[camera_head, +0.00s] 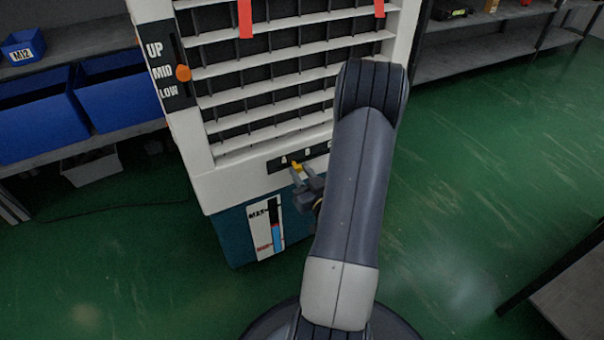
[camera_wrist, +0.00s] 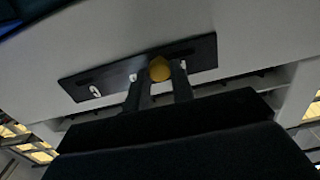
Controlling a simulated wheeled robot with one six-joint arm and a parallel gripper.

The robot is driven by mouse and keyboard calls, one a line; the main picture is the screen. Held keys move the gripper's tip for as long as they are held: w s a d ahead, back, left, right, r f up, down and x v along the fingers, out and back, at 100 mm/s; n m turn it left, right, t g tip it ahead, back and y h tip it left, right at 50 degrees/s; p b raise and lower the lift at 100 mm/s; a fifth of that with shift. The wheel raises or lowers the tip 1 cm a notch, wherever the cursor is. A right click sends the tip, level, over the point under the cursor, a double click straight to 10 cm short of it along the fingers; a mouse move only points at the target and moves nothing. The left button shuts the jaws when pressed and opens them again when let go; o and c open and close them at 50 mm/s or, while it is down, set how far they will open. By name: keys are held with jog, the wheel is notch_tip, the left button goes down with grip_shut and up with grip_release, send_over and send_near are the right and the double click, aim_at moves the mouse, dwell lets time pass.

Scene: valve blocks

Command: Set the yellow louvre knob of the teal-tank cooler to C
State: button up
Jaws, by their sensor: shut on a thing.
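The cooler (camera_head: 205,187) has a white louvred body and a teal tank (camera_head: 235,242) below. The yellow louvre knob (camera_head: 297,167) shows between A and B, nearer A.
An orange slider knob (camera_head: 183,73) sits on the UP/MID/LOW panel at the cooler's left. Blue bins (camera_head: 118,90) stand on a shelf at left. Another shelf (camera_head: 480,45) is behind at right. Green floor (camera_head: 470,190) is clear at right.

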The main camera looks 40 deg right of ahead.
grip_shut()
jog(key=s+d+b, duration=0.1)
jog(key=s+d, duration=0.1)
jog(key=d, duration=0.9)
jog(key=shift+s+d, duration=0.3)
jog(key=shift+s, duration=0.05)
jog(key=o, duration=0.9)
grip_release()
jog(key=shift+d, duration=0.1)
jog(key=shift+c, duration=0.2)
jog(key=shift+o, duration=0.3)
jog(key=p+v, duration=0.2)
jog(key=v, duration=0.9)
jog(key=shift+w, duration=0.1)
